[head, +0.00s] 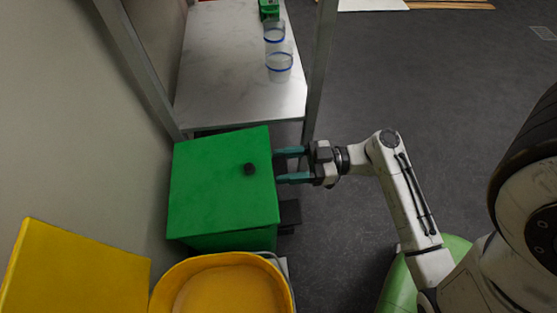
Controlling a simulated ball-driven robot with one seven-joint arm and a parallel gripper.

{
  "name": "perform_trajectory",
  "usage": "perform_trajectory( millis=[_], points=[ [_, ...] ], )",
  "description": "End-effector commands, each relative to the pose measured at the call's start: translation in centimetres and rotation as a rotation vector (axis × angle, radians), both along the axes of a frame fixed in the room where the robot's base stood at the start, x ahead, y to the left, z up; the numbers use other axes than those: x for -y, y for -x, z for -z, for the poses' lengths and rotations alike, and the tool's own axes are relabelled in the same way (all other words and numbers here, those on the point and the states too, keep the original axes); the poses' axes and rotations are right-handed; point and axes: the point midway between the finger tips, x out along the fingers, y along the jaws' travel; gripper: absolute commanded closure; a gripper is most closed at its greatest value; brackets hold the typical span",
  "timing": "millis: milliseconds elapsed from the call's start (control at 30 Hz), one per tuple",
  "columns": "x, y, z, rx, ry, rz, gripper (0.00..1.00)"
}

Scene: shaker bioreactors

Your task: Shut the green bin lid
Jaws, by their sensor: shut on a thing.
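The green bin lid (215,185) is a flat green panel with a small black knob (249,169) near its right edge. It lies over the top of the green bin (232,241), whose near wall shows below it. I cannot tell whether the lid is fully seated or slightly raised. My gripper (279,167) is at the lid's right edge, reaching in from the right. Its two teal fingers are spaced apart, and their tips meet the lid's edge beside the knob. The exact grip at the fingertips is hidden.
An open yellow bin (283,273) with its raised yellow lid (75,278) stands in front of the green bin. A metal-framed white shelf (225,70) with clear blue-rimmed cups (279,66) is behind. A wall (70,120) is on the left. Grey floor (430,85) is free on the right.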

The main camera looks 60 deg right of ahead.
Motion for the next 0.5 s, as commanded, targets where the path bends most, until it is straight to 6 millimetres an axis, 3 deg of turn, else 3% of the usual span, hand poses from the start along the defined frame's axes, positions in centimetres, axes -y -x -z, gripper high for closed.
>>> perform_trajectory(
  millis=[33, 200, 500],
  points=[
    [0.2, 0.2, 1.7, -0.005, 0.001, 0.003, 0.96],
    [0.2, 0.4, 3.8, -0.006, -0.001, 0.002, 0.95],
    [0.2, 0.4, 5.3, -0.006, 0.000, 0.001, 0.95]
  ],
)
